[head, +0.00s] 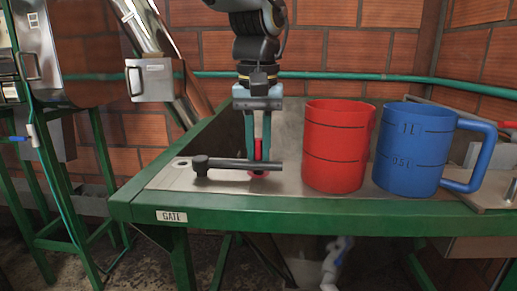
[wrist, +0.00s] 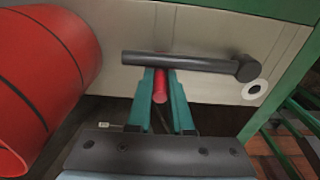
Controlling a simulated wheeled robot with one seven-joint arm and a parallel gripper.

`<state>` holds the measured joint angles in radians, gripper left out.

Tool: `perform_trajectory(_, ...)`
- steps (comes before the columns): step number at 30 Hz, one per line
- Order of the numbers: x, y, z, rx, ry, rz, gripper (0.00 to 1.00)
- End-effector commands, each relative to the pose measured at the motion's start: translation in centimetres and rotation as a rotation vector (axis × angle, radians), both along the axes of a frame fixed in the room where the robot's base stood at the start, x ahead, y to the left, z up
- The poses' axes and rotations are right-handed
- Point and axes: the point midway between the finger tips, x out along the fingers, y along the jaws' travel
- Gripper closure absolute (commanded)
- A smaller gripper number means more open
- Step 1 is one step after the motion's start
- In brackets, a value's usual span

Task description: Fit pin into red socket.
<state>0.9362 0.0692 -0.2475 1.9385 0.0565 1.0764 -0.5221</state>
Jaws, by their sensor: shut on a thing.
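My gripper (head: 258,152) points down with its teal fingers shut on a red pin (head: 258,149), just behind a dark lever (head: 240,163) over the metal plate. In the wrist view the red pin (wrist: 160,88) lies between the fingers, and the lever (wrist: 180,62) crosses just beyond the fingertips. A bit of red (head: 259,174) shows below the lever at plate level; I cannot tell whether it is the red socket or the pin's lower end. The lever hides the part between. A pale-rimmed hole (wrist: 255,90) sits in the plate near the lever's thick end.
A red mug (head: 336,146) stands close to the right of my gripper, and a blue mug (head: 411,150) with a handle stands beyond it. The green table edge (head: 330,215) bears a GATE label (head: 172,216).

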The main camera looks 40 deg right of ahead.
Motion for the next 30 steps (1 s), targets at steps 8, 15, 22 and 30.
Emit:
perform_trajectory(8,0.0,0.0,-0.3,0.000,0.000,0.000,0.73)
perform_trajectory(15,0.0,0.0,-0.3,0.000,0.000,0.000,0.51)
perform_trajectory(22,0.0,0.0,-0.1,-0.001,-0.001,0.000,0.51)
perform_trajectory(30,-0.1,0.1,3.5,-0.005,-0.003,0.001,0.51)
